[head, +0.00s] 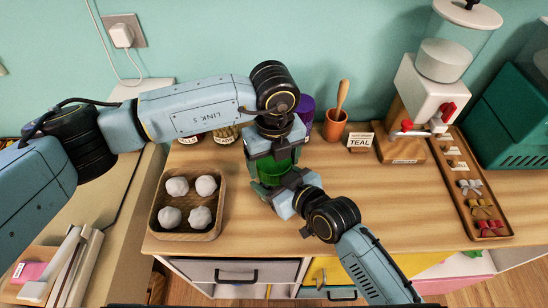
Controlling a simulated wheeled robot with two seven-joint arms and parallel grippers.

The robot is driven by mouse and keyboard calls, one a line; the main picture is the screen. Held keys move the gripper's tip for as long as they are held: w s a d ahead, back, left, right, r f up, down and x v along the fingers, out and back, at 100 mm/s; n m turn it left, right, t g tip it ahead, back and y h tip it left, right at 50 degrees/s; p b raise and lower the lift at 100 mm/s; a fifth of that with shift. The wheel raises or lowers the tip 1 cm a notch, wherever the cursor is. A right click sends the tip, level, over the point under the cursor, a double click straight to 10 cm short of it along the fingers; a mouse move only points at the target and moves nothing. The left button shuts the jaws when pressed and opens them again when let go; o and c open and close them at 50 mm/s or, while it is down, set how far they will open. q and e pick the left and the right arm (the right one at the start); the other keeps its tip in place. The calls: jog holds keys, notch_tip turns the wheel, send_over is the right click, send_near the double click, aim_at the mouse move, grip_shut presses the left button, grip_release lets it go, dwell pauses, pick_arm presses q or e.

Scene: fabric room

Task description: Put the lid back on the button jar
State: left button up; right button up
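A green jar (269,181), which I take to be the button jar, stands on the wooden counter at the middle of the head view, mostly hidden by my grippers. My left gripper (274,157) points down from above, with its fingers on both sides of a green round piece (274,167) that looks like the lid. My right gripper (272,187) comes in from the front right, with its fingers around the lower part of the jar. Whether the lid touches the jar's rim is hidden.
A wooden tray (221,212) with several whitish balls (199,217) is close on the left. Behind stand a purple container (306,108), an orange cup (334,128) and a TEAL sign (359,141). A dispenser (425,95) and bow tray (462,170) are right. The counter between is clear.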

pick_arm(q)
jog(key=c, duration=0.8)
jog(key=m, duration=0.3)
jog(key=o, duration=1.1)
jog(key=shift+r, duration=2.3)
